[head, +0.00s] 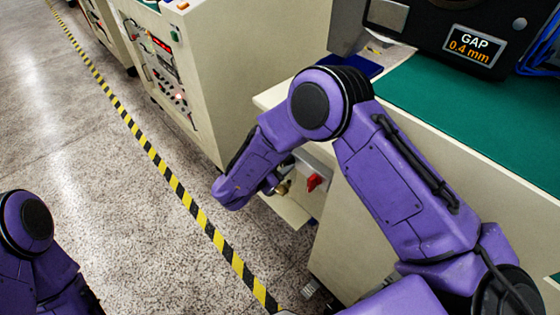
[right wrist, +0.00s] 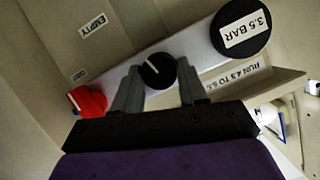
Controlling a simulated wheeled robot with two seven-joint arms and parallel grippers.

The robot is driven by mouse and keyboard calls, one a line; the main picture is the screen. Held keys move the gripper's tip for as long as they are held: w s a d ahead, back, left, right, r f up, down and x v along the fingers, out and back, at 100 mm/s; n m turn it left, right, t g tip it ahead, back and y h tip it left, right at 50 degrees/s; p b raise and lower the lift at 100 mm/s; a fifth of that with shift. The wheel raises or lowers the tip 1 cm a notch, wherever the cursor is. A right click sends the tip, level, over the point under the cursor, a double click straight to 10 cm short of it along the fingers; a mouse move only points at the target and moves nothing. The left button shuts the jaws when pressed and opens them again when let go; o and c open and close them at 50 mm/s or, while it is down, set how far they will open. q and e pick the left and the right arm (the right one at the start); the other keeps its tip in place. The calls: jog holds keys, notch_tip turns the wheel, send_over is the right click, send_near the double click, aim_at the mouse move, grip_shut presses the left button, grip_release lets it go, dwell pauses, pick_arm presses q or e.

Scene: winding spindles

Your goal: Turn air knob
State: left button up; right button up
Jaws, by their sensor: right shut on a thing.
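The black air knob (right wrist: 157,71) with a white pointer line is on a pale panel strip in the right wrist view. My right gripper (right wrist: 156,80) has one finger on each side of the knob and is shut on it. In the head view my purple right forearm hides the knob and most of this gripper. A round black gauge (right wrist: 241,28) reading "3.5 BAR" sits beside the knob. My left arm shows at the lower left of the head view, but its gripper is out of frame.
A red handle (right wrist: 88,100) is on the other side of the knob, also visible in the head view (head: 315,182). A label (right wrist: 237,80) starting "RUN 4.5 TO" is below the gauge. The green-topped bench (head: 470,125) is above; a striped floor line (head: 178,188) runs left.

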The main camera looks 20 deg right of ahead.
jog(key=shift+m, duration=0.4)
jog(key=shift+t, duration=0.3)
jog(key=o, duration=1.1)
jog(key=shift+s, duration=0.1)
jog(key=shift+c, duration=0.2)
jog(key=v, duration=1)
jog(key=shift+s+a, duration=0.15)
jog(key=shift+a, duration=0.05)
